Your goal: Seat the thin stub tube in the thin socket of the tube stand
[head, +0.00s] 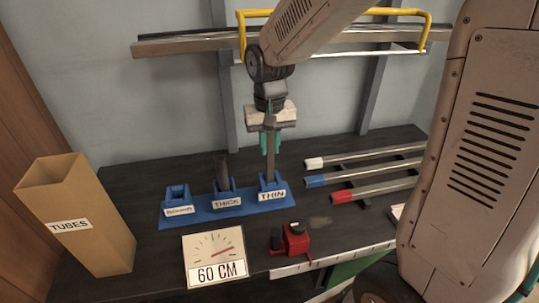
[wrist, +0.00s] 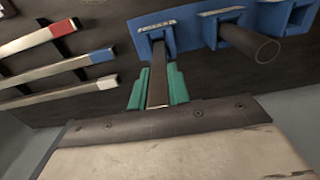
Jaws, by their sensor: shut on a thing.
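My gripper (head: 270,145) is above the right end of the blue tube stand (head: 205,214). Its teal fingers are shut on the thin stub tube (head: 271,166), a slim dark tube held upright. The tube's lower end meets the thin socket (head: 271,186), labelled THIN; I cannot tell how deep it sits. In the wrist view the fingers (wrist: 158,90) grip the tube (wrist: 158,72), which runs to the thin socket (wrist: 152,46). A thicker dark tube (head: 222,173) stands in the middle socket, labelled THICK. The left socket (head: 178,196) looks empty.
A cardboard TUBES box (head: 90,235) stands at the left. A 60 CM gauge card (head: 214,258) and a red device (head: 292,240) are in front of the stand. Several bars with white, blue and red ends (head: 370,171) lie on a rack at the right.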

